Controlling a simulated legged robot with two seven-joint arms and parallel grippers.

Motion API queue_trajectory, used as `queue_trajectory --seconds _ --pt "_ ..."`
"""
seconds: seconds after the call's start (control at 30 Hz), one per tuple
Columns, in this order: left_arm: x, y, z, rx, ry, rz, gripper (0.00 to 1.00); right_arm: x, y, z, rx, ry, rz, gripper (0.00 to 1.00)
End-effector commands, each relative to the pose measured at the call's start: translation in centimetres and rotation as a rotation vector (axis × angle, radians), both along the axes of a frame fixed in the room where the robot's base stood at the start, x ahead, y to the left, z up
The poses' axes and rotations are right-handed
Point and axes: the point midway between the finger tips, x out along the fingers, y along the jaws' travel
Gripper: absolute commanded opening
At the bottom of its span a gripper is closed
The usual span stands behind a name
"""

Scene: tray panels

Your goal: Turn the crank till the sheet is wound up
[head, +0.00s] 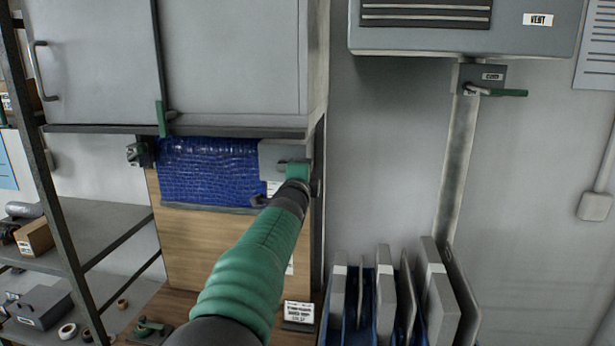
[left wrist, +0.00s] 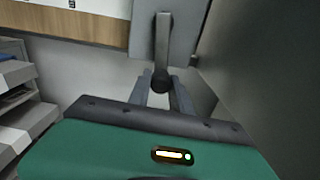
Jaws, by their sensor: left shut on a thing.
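A blue, creased sheet (head: 208,170) hangs below the grey cabinet, with a thin bar (head: 208,207) along its lower edge. A grey plate (head: 270,152) is at its right end. In the left wrist view the crank arm (left wrist: 163,40) runs down from a grey plate to a dark knob (left wrist: 160,79). My left gripper (left wrist: 160,92) is shut on the crank knob, one finger on each side. In the head view my green left arm reaches up to the right end of the sheet. The hand hides most of the crank there. My right gripper is not in view.
A wooden panel (head: 215,250) stands behind and below the sheet. A shelf rack (head: 90,240) is at the left. Upright grey panels (head: 385,300) stand at the lower right.

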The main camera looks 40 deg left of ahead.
Motion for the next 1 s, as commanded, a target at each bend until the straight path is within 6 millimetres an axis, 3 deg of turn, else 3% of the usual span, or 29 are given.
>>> queue_trajectory --seconds 0.47,0.5,0.63,1.0 --pt "-0.07 0.14 0.03 0.016 0.007 0.003 0.00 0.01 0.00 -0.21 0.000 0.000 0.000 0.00" --pt "-0.08 0.15 0.03 0.015 0.007 0.003 0.27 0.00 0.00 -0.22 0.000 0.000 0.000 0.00" --pt "-0.07 0.11 0.01 0.014 0.008 0.002 0.44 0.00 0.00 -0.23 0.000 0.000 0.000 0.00" --pt "-0.35 -0.23 -0.10 0.014 0.005 0.001 0.47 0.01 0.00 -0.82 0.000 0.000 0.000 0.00"
